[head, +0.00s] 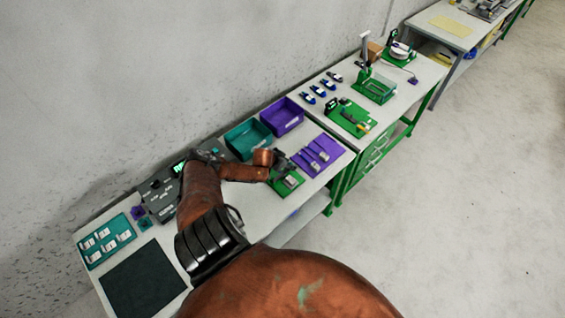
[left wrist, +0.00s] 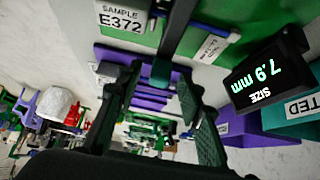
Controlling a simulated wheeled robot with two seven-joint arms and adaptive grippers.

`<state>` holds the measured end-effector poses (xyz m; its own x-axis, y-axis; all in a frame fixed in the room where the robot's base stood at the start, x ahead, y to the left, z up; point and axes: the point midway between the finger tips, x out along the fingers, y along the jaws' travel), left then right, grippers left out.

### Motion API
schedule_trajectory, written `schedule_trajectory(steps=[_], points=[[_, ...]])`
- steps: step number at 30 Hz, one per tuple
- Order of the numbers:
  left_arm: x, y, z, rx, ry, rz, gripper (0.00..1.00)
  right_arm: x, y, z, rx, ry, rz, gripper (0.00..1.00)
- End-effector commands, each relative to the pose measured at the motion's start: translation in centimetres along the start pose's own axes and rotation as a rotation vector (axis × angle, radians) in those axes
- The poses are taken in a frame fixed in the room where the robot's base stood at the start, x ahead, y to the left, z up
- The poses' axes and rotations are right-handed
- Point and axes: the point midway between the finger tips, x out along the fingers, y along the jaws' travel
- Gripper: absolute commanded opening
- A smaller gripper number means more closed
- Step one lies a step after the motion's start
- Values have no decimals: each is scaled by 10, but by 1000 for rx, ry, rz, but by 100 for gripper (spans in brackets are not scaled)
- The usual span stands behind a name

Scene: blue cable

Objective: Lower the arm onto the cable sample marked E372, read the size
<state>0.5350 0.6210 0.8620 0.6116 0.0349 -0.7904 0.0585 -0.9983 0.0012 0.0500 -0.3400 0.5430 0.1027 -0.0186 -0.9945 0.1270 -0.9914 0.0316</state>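In the left wrist view, a white label (left wrist: 122,18) reads SAMPLE E372. A black display (left wrist: 262,76) to its right shows SIZE 7.9 mm, upside down in the picture. A dark gauge arm (left wrist: 174,38) runs down between them over the green base. My left gripper (left wrist: 160,85) has its two dark fingers spread, with the end of the gauge arm between them. I cannot tell whether they touch it. In the head view, my left gripper (head: 281,167) is over the green gauge stand (head: 289,184); the cable itself is hidden. My right gripper is not seen.
A teal bin (head: 247,139) and a purple bin (head: 282,116) stand behind the gauge stand. A purple mat (head: 330,142) with cable samples lies to its right. A teal tray (head: 99,257) and a dark mat (head: 144,281) are at the left end.

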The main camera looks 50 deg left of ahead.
Motion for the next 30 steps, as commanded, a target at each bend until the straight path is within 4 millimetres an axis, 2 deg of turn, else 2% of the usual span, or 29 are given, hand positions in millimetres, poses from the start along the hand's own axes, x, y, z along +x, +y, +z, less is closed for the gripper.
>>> schedule_trajectory(steps=[9, 15, 21, 30], points=[[-58, -1, 1, 2, 0, 0, 35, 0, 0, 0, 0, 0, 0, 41], [-87, -2, 0, 0, 1, -1, 35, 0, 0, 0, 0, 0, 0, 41], [-99, -1, -1, 1, 3, -1, 35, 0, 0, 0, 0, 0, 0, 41], [-99, -1, -1, 0, 3, -1, 35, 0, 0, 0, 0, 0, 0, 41]])
